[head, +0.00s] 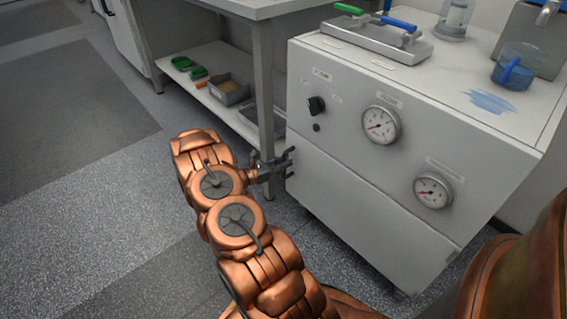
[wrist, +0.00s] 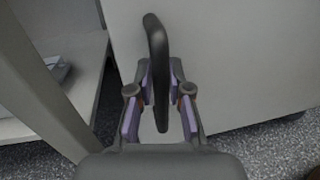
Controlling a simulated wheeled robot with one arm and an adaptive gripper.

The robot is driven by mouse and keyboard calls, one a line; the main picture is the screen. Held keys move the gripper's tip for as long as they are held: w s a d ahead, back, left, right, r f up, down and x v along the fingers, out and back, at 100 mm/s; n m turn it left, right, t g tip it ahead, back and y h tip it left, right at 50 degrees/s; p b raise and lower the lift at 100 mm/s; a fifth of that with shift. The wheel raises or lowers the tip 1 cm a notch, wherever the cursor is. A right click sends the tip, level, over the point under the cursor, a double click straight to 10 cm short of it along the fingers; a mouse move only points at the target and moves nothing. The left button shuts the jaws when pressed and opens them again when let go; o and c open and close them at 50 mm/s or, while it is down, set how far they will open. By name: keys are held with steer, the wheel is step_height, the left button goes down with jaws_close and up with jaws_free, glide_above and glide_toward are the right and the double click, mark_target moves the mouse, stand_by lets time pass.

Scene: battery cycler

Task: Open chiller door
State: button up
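The chiller (head: 430,120) is a white box with gauges on its front. Its lower front panel, the door (head: 360,210), looks shut in the head view. A black upright bar handle (wrist: 156,50) stands out from the white door (wrist: 230,60) in the wrist view. My gripper (head: 289,164) is at the left edge of the chiller front. In the wrist view my gripper (wrist: 160,70) has its fingers spread, one on each side of the handle, with gaps showing. In the head view the handle is hidden or too small to make out.
A table leg (head: 264,90) and a low shelf (head: 205,82) with a grey bin (head: 229,92) stand close to the left of my gripper. A tray with green and blue handles (head: 375,38) and a blue jug (head: 513,70) sit on the chiller. Floor at left is clear.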

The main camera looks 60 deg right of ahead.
jaws_close()
steer(key=shift+w+a, duration=0.1)
steer(key=shift+a, duration=0.1)
